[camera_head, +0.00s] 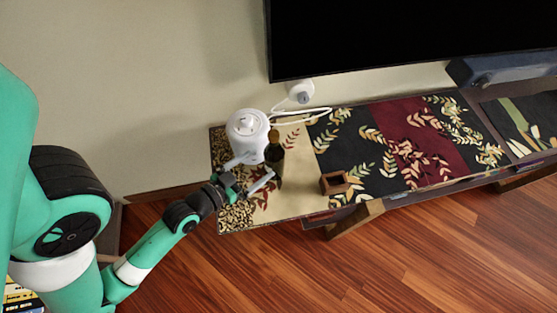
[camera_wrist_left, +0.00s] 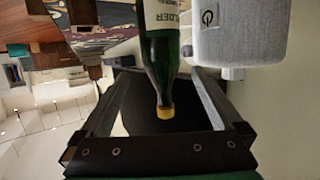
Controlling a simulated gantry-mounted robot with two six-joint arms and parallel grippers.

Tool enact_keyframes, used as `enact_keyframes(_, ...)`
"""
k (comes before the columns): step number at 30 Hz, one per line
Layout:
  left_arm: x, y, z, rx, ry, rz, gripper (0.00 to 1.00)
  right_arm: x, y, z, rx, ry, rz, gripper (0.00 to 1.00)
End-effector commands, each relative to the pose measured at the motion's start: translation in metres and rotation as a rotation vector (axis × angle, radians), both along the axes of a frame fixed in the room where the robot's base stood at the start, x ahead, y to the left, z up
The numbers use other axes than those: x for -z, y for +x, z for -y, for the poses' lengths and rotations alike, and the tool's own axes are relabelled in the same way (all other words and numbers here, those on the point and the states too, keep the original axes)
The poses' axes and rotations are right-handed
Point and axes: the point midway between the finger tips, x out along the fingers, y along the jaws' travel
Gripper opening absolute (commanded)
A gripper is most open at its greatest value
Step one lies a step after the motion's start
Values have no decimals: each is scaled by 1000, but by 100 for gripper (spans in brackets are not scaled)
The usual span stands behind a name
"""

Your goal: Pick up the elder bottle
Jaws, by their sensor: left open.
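The elder bottle (camera_head: 274,160), dark green with a yellow-gold cap, stands upright on the left part of the patterned cabinet top (camera_head: 297,203). In the left wrist view it hangs inverted in the picture, with a white label (camera_wrist_left: 165,14) reading "ELDER" and its neck (camera_wrist_left: 160,75) between the jaws. My left gripper (camera_head: 251,171) is open, its two pale fingers reaching toward the bottle from the left. One finger lies on the kettle side and the other on the front side. I cannot tell whether either finger touches the bottle. My right gripper is not in view.
A white kettle-like appliance (camera_head: 247,135) stands close behind and left of the bottle, near my finger. Its white cord (camera_head: 300,115) lies behind. A small open wooden box (camera_head: 334,183) stands to the right. A dark screen (camera_head: 400,35) hangs above. The top farther right is mostly clear.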

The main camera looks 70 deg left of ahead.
Motion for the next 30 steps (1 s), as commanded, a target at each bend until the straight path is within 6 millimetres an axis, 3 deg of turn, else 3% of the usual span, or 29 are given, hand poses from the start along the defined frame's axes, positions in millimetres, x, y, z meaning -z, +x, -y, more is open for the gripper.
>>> enact_keyframes(9,17,47,-24,2,2,3,100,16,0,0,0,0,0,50)
enact_keyframes(17,21,58,-30,1,2,2,100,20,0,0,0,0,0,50)
enact_keyframes(25,32,93,-50,3,3,2,100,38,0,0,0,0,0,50)
enact_keyframes(30,32,96,-51,2,0,0,100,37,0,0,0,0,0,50)
